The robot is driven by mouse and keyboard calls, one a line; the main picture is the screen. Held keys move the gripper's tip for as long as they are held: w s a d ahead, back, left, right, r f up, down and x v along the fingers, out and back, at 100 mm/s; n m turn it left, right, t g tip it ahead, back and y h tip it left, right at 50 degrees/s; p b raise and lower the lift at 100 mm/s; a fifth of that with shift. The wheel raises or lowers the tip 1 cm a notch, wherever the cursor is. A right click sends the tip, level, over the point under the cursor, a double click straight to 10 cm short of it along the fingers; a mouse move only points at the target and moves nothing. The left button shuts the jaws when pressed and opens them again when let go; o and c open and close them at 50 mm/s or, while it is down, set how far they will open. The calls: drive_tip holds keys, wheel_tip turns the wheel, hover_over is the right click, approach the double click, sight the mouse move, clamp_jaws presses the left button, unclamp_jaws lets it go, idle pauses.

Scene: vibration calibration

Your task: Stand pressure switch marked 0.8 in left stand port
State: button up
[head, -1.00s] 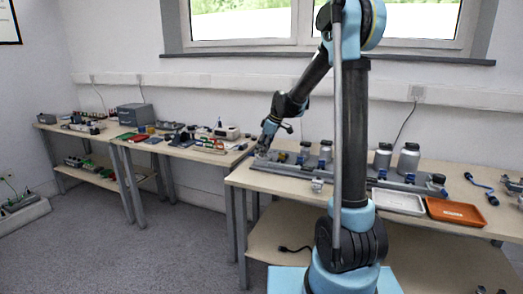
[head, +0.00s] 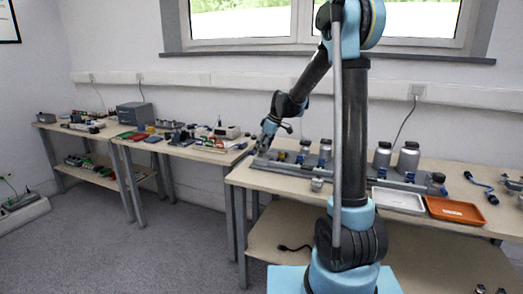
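My gripper (head: 262,147) points down over the left end of the long grey stand (head: 345,174) on the right-hand table. Its fingers are small and dark here, so I cannot tell whether they are open or shut, or whether they hold a pressure switch. The left part of the stand lies right beneath or beside the fingertips. A small metallic fitting (head: 317,184) sits on the table in front of the stand. I cannot read any 0.8 marking at this size.
Grey bottle-like cylinders (head: 382,156) stand along the stand. A white tray (head: 398,201) and an orange tray (head: 455,210) lie at the table's front right. A blue-ended cable (head: 482,188) lies farther right. The left tables hold many parts.

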drive_tip(key=v, duration=1.2)
drive_tip(key=s+d+f+m+h, duration=0.1)
drive_tip(key=s+d+f+m, duration=0.15)
drive_tip(key=s+d, duration=0.55)
drive_tip(key=s+d+f+m+h, duration=0.1)
drive_tip(key=s+d+m, duration=0.3)
drive_tip(key=s, duration=0.9)
drive_tip(key=s+d+f+m+h, duration=0.1)
drive_tip(key=s+d+f+m, duration=0.2)
drive_tip(key=s+f, duration=0.3)
drive_tip(key=s+d+f+m+h, duration=0.1)
drive_tip(key=s+d+f+m, duration=0.3)
drive_tip(key=s+f, duration=0.3)
drive_tip(key=s, duration=0.5)
drive_tip(key=shift+s+d+f+t, duration=0.2)
drive_tip(key=shift+d+t, duration=0.05)
drive_tip(key=shift+t, duration=0.05)
